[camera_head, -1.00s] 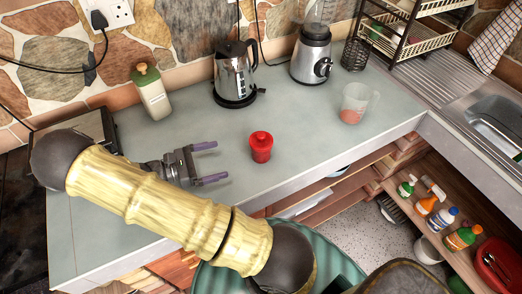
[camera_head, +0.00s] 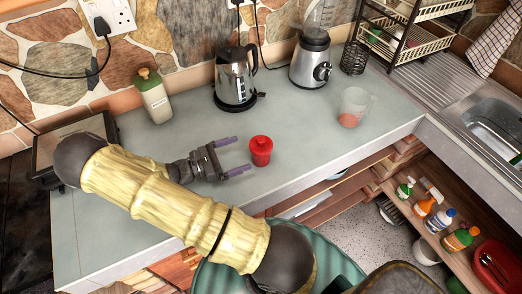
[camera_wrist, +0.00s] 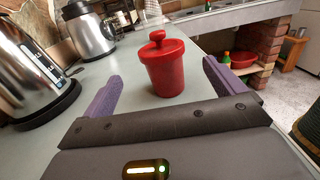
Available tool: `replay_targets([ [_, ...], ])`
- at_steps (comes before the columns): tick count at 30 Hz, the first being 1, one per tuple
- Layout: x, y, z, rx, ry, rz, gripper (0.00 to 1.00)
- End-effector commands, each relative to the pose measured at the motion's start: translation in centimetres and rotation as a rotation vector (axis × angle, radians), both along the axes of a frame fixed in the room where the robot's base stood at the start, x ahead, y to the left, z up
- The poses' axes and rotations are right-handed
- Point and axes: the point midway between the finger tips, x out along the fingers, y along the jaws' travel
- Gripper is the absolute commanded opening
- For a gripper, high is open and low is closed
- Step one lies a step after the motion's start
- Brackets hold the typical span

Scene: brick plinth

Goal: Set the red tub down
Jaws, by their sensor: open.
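The red tub (camera_head: 261,151), with a knobbed lid, stands upright on the grey worktop (camera_head: 300,130) near its front edge. My gripper (camera_head: 233,156) is open, its purple fingers pointing right toward the tub. In the head view the fingertips are just left of the tub. In the wrist view the red tub (camera_wrist: 168,66) shows ahead between the two spread fingers (camera_wrist: 160,88), with space on both sides. It appears to rest on the worktop. I see no finger touching it.
A kettle (camera_head: 236,80) and a blender (camera_head: 311,62) stand behind the tub. A bottle with a green cap (camera_head: 154,98) is at the back left. A clear measuring jug (camera_head: 352,108) is to the right. The worktop between tub and jug is clear.

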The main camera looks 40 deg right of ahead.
Motion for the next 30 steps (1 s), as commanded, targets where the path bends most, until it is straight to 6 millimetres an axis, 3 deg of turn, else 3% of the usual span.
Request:
replay_targets([
  [7,-1.3,-3.8,0.2,-0.001,0.003,-0.002,0.95],
  [21,-1.6,-4.8,0.2,-0.001,0.0,-0.001,0.95],
  [30,-3.1,-8.4,0.6,-0.001,0.003,0.002,0.95],
])
